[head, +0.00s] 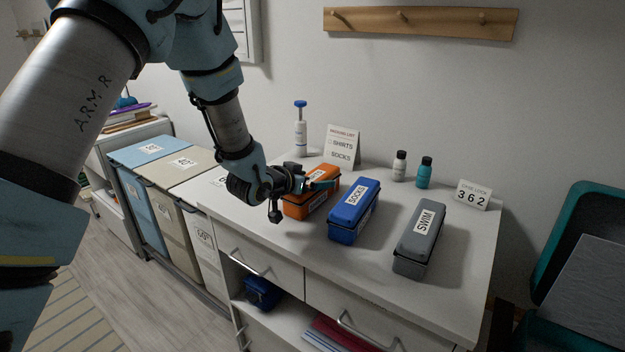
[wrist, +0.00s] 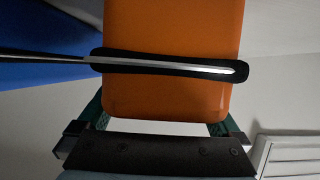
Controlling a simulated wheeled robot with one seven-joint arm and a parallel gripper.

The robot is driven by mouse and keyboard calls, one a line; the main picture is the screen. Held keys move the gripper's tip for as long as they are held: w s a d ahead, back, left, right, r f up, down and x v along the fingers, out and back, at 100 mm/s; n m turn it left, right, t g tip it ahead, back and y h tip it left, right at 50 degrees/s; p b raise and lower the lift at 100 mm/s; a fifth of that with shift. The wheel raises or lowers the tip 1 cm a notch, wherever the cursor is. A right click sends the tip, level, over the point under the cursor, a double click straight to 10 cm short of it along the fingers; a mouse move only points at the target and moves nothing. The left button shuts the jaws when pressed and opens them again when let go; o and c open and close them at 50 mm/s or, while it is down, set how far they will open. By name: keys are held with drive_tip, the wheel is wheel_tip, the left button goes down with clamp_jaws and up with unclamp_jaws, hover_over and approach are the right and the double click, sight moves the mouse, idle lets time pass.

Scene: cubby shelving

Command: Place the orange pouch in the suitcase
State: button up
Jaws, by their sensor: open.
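The orange pouch (head: 300,209) sits on the white dresser top, left of the blue pouch. My gripper (head: 322,185) is at the orange pouch, with its teal fingers at the pouch's upper part and partly covering it. In the wrist view the orange pouch (wrist: 170,90) fills the middle, with a dark zip band across it. The open fingers show on both sides of its near end; I cannot tell whether they touch it. A teal open case (head: 575,225), seemingly the suitcase, stands at the right edge, partly cut off, with a grey panel inside.
A blue pouch (head: 354,210) labelled SOCKS and a grey pouch (head: 419,240) labelled SWIM stand right of the orange one. A pump bottle (head: 300,135), packing list sign (head: 342,148), small bottles and a code card (head: 473,194) stand along the back. Bins stand left.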

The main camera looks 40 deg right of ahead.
drive_tip(key=shift+r, duration=0.2)
wheel_tip(320, 180, up, 4)
drive_tip(key=b, duration=0.3)
hover_over(297, 206)
drive_tip(key=w+a, duration=0.2)
drive_tip(key=shift+s+a+r, duration=0.15)
drive_tip(key=shift+s+r, duration=0.05)
